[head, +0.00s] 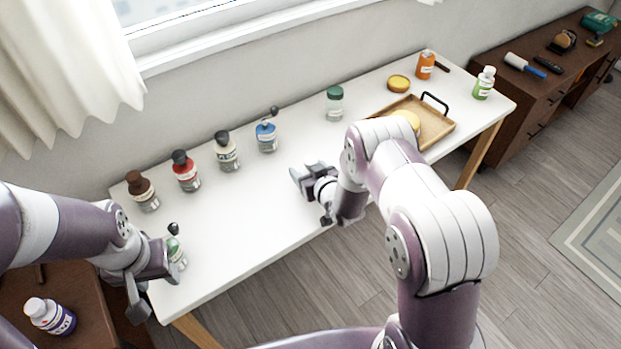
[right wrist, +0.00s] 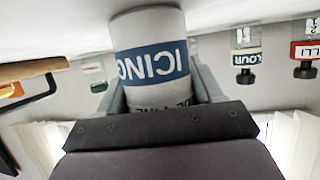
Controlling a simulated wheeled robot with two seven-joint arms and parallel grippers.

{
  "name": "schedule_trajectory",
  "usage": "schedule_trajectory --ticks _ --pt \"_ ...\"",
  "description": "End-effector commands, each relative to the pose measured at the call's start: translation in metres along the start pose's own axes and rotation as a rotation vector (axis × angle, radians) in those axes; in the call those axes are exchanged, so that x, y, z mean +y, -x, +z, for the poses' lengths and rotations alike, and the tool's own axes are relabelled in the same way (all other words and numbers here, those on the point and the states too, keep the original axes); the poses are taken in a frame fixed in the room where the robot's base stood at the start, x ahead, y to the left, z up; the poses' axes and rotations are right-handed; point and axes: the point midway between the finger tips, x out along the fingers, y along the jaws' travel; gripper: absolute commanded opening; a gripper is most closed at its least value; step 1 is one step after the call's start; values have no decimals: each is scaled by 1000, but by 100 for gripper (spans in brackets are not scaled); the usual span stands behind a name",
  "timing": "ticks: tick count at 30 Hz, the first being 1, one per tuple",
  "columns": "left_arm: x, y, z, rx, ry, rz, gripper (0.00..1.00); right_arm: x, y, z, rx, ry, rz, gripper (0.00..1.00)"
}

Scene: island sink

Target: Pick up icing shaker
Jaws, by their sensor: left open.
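The icing shaker (head: 266,137) stands upright on the white table, with a blue label and a dark knobbed top. In the right wrist view the shaker (right wrist: 150,60) appears upside down, its ICING label showing between my fingers; its top is hidden by my gripper body. My right gripper (head: 305,175) is open and points toward the shaker. In the head view a gap of table shows between its fingertips and the shaker. My left gripper (head: 157,284) is open at the table's left front corner, beside a small green-labelled shaker (head: 176,253).
Brown (head: 142,190), red (head: 185,171) and dark-capped (head: 226,151) shakers stand left of the icing shaker. A green-lidded jar (head: 334,103) and a wooden tray (head: 437,130) are to the right. The table's middle is clear.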

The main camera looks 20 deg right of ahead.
Motion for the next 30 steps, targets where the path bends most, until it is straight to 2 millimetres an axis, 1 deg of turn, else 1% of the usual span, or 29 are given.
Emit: schedule_trajectory --ticks 1,2,9,12,14,17,20,30 --pt "0 0 0 0 0 0 48 0 0 0 0 0 0 42" --pt "0 0 0 0 0 0 48 0 0 0 0 0 0 32" --pt "0 0 0 0 0 0 48 0 0 0 0 0 0 31" --pt "0 0 0 0 0 0 48 0 1 -3 0 0 0 31" --pt "0 0 0 0 0 0 48 0 3 -8 0 1 0 31" --pt "0 -1 0 0 0 0 48 0 8 -20 3 1 0 31" --pt "0 -2 0 0 0 0 48 0 16 -39 5 1 0 31" --pt "0 -3 0 0 0 0 48 62 82 -62 2 -1 6 31"
